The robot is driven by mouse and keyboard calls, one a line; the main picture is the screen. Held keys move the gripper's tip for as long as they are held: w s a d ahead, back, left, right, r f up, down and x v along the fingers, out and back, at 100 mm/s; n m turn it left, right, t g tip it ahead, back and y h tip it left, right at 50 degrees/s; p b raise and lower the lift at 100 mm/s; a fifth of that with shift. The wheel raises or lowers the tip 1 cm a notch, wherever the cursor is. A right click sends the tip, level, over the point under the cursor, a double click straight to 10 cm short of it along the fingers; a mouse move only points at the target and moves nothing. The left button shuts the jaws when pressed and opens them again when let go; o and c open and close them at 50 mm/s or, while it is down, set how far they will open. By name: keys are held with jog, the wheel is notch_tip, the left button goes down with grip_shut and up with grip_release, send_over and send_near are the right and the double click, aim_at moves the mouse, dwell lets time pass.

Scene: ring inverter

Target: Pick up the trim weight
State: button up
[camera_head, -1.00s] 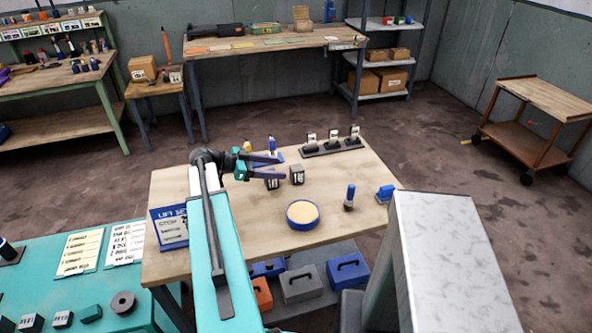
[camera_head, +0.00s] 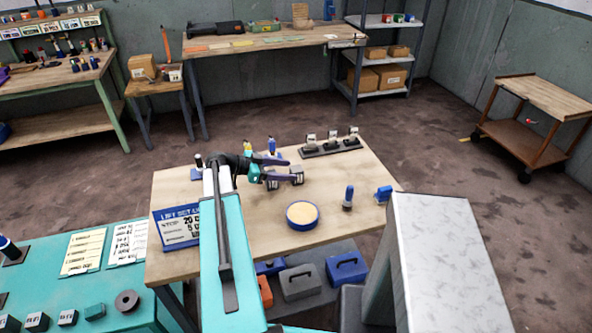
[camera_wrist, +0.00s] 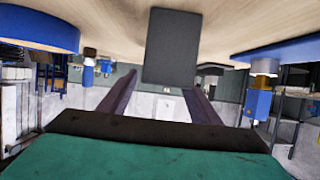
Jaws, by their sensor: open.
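Two small dark blocks with pale labels stand on the wooden table (camera_head: 345,220); I cannot read which is the trim weight. One dark block (camera_head: 298,174) is just off my fingertips, and the other (camera_head: 271,183) is partly hidden by my lower finger. My gripper (camera_head: 286,169) is open and points right, low over the table. The wrist view is upside down. In it, a plain dark block (camera_wrist: 172,48) stands beyond and between the spread fingers of my gripper (camera_wrist: 163,90), with nothing clearly held.
A round blue-rimmed dish (camera_head: 302,214), a blue-topped post (camera_head: 348,197) and a blue block (camera_head: 384,194) are to the right. A black rack (camera_head: 330,147) with several labelled pieces stands at the back. A blue sign (camera_head: 176,227) is at the left. The table's front is mostly clear.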

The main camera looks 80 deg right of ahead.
jog(key=shift+x, duration=0.85)
grip_shut()
jog(key=shift+r, duration=0.1)
